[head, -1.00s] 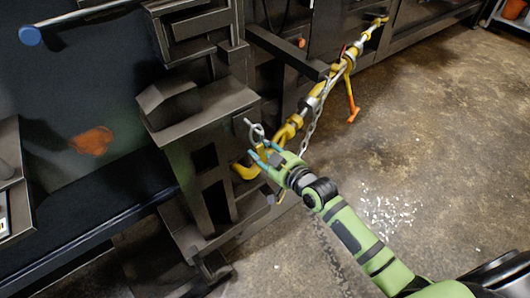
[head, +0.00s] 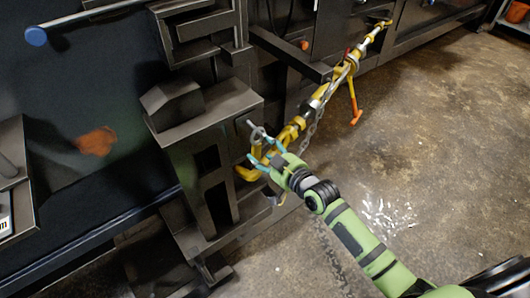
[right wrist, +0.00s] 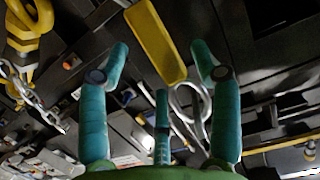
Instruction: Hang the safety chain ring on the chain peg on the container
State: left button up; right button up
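The metal safety chain ring (head: 258,134) is at the end of the chain peg (head: 250,123), on the dark container's side. It looks hung on the peg, but I cannot tell for sure whether the peg passes through it. My right gripper (head: 265,156) is open just below the ring. In the right wrist view its fingers (right wrist: 160,65) are spread wide, and the pale ring (right wrist: 188,103) shows beyond them, near the right finger, not clamped. The chain (head: 311,130) hangs beside the yellow turnbuckle; part of it is hidden behind the gripper. My left gripper is not in view.
A yellow hook (head: 250,172) and turnbuckle (head: 288,135) run close beside the gripper toward the back right. An orange-handled lever (head: 356,116) hangs from it. A dark steel bracket (head: 205,110) stands left of the gripper. The concrete floor at right is open.

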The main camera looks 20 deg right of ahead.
jog(key=shift+s+f, duration=0.1)
jog(key=shift+s, duration=0.05)
jog(key=v, duration=1.2)
jog(key=s+d+f+m+g+h+p, duration=0.15)
jog(key=s+f, duration=0.25)
jog(key=f, duration=0.5)
jog(key=s+d+f+g+h+p, duration=0.2)
jog(key=s+d+f+g, duration=0.15)
jog(key=f, duration=0.55)
jog(key=s+d+f+m+g+h+p, duration=0.15)
jog(key=s+f, duration=0.25)
jog(key=f, duration=0.6)
jog(key=s+a+f+g+p, duration=0.1)
jog(key=s+f+g, duration=0.1)
jog(key=s, duration=0.6)
jog(key=s+a+f+n+g+p, duration=0.1)
jog(key=s+f+g, duration=0.1)
jog(key=s+f, duration=0.3)
jog(key=s+a+f+g+p, duration=0.1)
jog(key=s+a+f+g, duration=0.1)
jog(key=s, duration=1.1)
notch_tip(320, 180, down, 2)
jog(key=shift+f+g, duration=0.1)
jog(key=shift+g, duration=0.45)
jog(key=shift+a, duration=0.15)
